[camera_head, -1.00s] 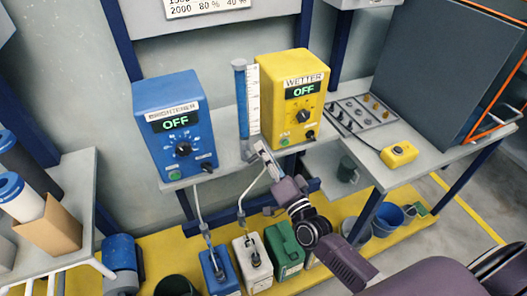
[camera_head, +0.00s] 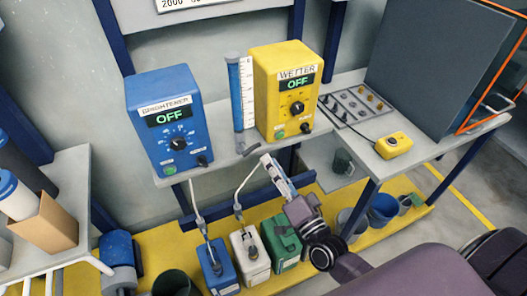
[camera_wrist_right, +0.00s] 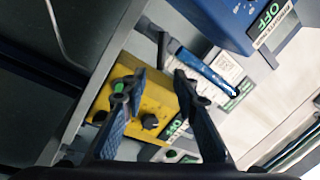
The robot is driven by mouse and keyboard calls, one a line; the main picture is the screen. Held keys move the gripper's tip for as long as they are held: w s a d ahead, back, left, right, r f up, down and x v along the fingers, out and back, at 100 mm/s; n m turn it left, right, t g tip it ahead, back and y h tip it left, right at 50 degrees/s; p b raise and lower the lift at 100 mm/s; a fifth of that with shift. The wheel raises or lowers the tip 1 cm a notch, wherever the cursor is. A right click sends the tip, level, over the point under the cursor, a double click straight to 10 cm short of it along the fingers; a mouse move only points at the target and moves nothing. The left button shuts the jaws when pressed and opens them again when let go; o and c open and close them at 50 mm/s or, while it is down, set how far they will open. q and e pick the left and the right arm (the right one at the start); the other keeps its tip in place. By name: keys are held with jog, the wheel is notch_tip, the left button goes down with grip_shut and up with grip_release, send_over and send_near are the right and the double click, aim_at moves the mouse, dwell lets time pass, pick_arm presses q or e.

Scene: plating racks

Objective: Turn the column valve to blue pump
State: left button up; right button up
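The column (camera_head: 240,105) is a clear tube of blue liquid with a white scale, standing between the blue pump (camera_head: 166,120) labelled BRIGHTENER and the yellow pump (camera_head: 285,95) labelled WETTER. Both displays read OFF. The grey valve (camera_head: 249,150) is small at the column's foot; its exact pointing direction is hard to tell. In the right wrist view, a dark grey valve handle (camera_wrist_right: 162,48) shows at the column's end, beyond the fingertips. My right gripper (camera_head: 268,160) is below and right of the valve, apart from it. Its fingers (camera_wrist_right: 159,74) are open and empty. My left gripper is out of view.
A yellow button box (camera_head: 394,145) lies on the right-hand table. The shelf edge (camera_head: 215,162) is close to my right gripper.

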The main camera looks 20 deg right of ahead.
jog(key=s, duration=0.4)
jog(key=shift+d+f, duration=0.25)
jog(key=shift+f, duration=0.05)
jog(key=s+f+n+g, duration=0.2)
jog(key=s+f+g, duration=0.1)
jog(key=f, duration=0.9)
jog(key=s+d+f+n+g+h, duration=0.1)
jog(key=s+f+n+g, duration=0.25)
jog(key=f, duration=0.75)
jog(key=s+f+n+g, duration=0.2)
jog(key=s+f+g, duration=0.15)
jog(key=f, duration=0.85)
jog(key=s+f+n+g, duration=0.1)
jog(key=s+f+g, duration=0.2)
jog(key=s+f, duration=0.3)
jog(key=s+f+n+g+h, duration=0.1)
jog(key=s+f, duration=0.5)
jog(key=s, duration=0.7)
jog(key=s+f+n+g, duration=0.3)
jog(key=s+f, duration=0.3)
jog(key=s, duration=0.4)
jog(key=shift+f+g, duration=0.2)
jog(key=shift+g, duration=0.6)
